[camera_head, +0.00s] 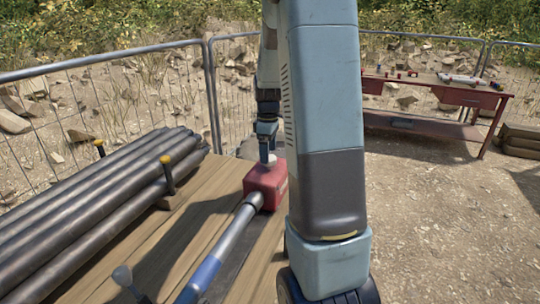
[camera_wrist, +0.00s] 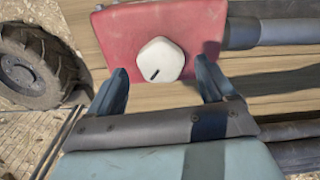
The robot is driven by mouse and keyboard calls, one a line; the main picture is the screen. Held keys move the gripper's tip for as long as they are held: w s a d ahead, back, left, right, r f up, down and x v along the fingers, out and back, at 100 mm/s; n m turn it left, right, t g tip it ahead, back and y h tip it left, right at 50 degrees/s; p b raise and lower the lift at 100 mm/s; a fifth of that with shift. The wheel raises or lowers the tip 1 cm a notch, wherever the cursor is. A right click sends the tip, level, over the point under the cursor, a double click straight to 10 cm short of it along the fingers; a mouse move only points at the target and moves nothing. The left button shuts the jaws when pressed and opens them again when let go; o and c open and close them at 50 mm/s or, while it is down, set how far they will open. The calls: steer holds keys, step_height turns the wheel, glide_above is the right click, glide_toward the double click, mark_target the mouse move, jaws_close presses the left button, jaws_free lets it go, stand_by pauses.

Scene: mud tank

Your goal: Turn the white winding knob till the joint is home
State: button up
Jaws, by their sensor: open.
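The white winding knob (camera_wrist: 160,60) sits on the face of a red block (camera_wrist: 112,32) in the wrist view. It has rounded corners and a short dark mark toward its lower left. My gripper (camera_wrist: 163,82) is open, with one finger on each side below the knob and the knob just beyond the fingertips. I cannot tell if they touch it. In the head view my gripper (camera_head: 267,158) points down over the red block (camera_head: 266,188), and the knob (camera_head: 272,160) shows only as a small pale patch. A grey pipe (camera_head: 235,232) with a blue section runs from the block; its joint is hard to make out.
The block rests on a wooden plank deck (camera_head: 215,190). Dark pipes (camera_head: 95,205) lie stacked at the left, held by yellow-topped posts (camera_head: 167,172). A mesh fence (camera_head: 150,105) stands behind. A red workbench (camera_head: 440,95) is at the back right, with open dirt before it.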

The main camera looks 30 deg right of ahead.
steer(key=shift+f, duration=1.15)
steer(key=shift+c, duration=0.2)
